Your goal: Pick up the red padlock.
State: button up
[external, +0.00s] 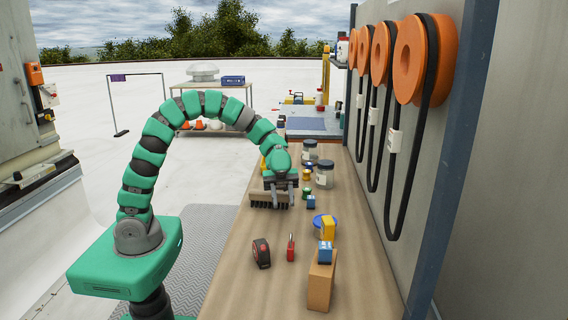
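The red padlock (291,252) is small and stands on the wooden workbench (232,285), just right of a red-and-black tape measure (261,253). My gripper (272,188) is at the end of my green arm, farther back along the bench than the padlock and apart from it. It points down over a brown brush-like thing (268,200). The fingers are small and dark against it, so I cannot tell whether they are open or touch it.
A cardboard-coloured block (320,285) with a blue item (325,253) on top stands right of the padlock. A yellow item (328,228) and a blue round thing (318,222) are behind it. Jars (324,175) stand farther back. Orange pulleys (408,60) with black belts line the right wall.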

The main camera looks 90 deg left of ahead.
send_near(291, 245)
jog(key=shift+s+d+r, duration=0.1)
jog(key=shift+d+r, duration=0.05)
jog(key=shift+d, duration=0.4)
jog(key=shift+s+d+r, duration=0.1)
jog(key=shift+d+r, duration=0.05)
jog(key=shift+d, duration=0.35)
jog(key=shift+w+a+f+b+x, duration=0.1)
jog(key=shift+w+b+x, duration=0.05)
jog(key=shift+x, duration=0.75)
jog(key=shift+w+a+f+b+x, duration=0.1)
jog(key=shift+f+x, duration=0.05)
jog(key=shift+x, duration=0.75)
jog(key=shift+w+f+b+x, duration=0.1)
jog(key=shift+w+b+x, duration=0.05)
jog(key=shift+x, duration=0.7)
jog(key=shift+c, duration=0.3)
grip_shut()
